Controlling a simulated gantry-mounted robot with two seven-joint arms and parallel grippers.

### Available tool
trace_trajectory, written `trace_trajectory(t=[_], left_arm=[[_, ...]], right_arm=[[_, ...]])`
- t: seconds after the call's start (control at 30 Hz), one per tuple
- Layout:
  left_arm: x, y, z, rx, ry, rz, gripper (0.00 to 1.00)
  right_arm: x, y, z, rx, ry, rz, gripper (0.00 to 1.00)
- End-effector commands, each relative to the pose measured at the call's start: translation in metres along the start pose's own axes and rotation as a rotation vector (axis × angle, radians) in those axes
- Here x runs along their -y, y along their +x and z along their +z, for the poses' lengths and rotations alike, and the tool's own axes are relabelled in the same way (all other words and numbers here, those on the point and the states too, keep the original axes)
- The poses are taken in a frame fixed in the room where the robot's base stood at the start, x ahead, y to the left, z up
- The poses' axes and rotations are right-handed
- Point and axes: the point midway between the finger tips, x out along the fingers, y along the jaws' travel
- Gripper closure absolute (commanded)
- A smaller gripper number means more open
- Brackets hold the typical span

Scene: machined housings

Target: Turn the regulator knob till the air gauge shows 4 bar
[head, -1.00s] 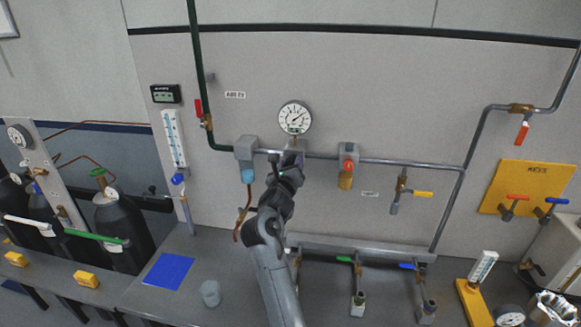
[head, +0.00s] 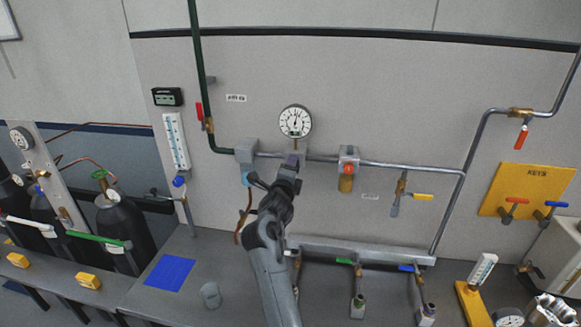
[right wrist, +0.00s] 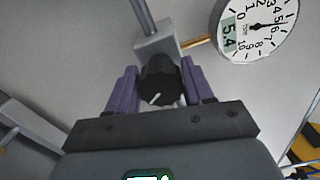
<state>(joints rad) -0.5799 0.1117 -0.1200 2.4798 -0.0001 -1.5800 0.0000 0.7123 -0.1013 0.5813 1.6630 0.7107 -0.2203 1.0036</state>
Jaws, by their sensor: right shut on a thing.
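The air gauge (head: 295,121) is a round white dial on the wall above the pipe. In the head view its needle points nearly straight up. In the right wrist view the gauge (right wrist: 258,27) shows a readout of 5.4 and a needle near 5. The regulator knob (right wrist: 158,82) is black with a white mark at its lower edge. My right gripper (right wrist: 158,72) is shut on the knob, one purple finger on each side. In the head view my right gripper (head: 291,163) hides the knob below the gauge. My left gripper is not in view.
A grey block with a blue bowl (head: 247,177) is left of the gripper on the pipe. A grey unit with a red-orange knob (head: 348,168) is to the right. A yellow-handled valve (head: 422,197) is farther right. The bench lies below.

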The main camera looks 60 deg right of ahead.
Motion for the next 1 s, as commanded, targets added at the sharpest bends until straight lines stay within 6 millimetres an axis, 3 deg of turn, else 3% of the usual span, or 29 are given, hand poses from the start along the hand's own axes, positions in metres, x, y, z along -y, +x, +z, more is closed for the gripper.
trace_trajectory(t=[0.5, 1.0], left_arm=[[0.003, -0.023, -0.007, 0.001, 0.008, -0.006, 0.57], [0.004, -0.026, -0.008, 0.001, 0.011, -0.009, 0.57]], right_arm=[[0.0, 0.0, 0.001, 0.003, -0.377, -0.001, 0.79], [-0.003, 0.0, 0.001, 0.004, -0.464, 0.0, 0.79]])
